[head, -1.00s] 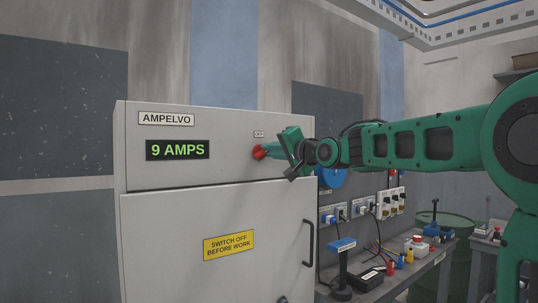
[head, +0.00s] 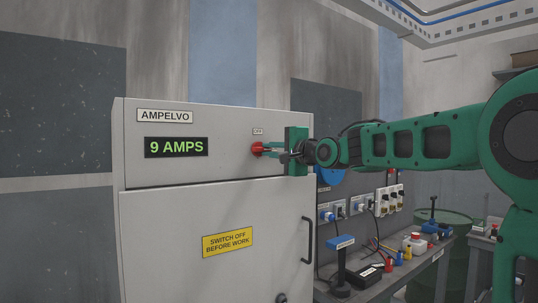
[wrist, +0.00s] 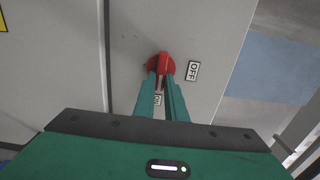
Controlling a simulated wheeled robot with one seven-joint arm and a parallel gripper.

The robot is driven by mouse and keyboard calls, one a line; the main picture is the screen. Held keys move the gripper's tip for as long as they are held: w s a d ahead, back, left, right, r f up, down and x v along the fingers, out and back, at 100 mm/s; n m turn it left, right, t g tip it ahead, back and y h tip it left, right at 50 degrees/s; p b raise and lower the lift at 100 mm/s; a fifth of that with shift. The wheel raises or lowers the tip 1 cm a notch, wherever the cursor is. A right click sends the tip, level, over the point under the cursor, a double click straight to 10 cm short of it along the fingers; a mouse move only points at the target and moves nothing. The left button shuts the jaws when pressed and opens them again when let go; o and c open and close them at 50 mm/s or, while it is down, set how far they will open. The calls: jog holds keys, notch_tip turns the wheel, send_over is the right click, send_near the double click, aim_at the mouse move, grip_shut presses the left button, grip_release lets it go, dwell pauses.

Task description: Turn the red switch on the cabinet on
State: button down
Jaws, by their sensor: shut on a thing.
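The red switch (head: 257,149) is on the upper right front of the grey cabinet (head: 160,240). Its handle also shows in the wrist view (wrist: 162,60), between my fingertips. An OFF label (wrist: 193,71) is to its right there. An ON label (wrist: 157,100) shows between my fingers, and the handle lies roughly in line with it. My gripper (head: 264,149) is shut on the red switch, one finger on each side. The fingers hide part of the handle. The cabinet display (head: 176,147) reads 9 AMPS.
A yellow sign (head: 228,242) and a black door handle (head: 308,240) are on the cabinet door below. A green drum (head: 455,225) stands behind.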

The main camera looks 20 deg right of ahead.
jog(key=shift+d+f, duration=0.25)
jog(key=shift+d, duration=0.1)
jog(key=c, duration=1.9)
grip_release()
jog(key=shift+o, duration=0.5)
jog(key=shift+a+r, duration=0.1)
jog(key=shift+a, duration=0.05)
jog(key=v, duration=1)
jog(key=shift+s, duration=0.3)
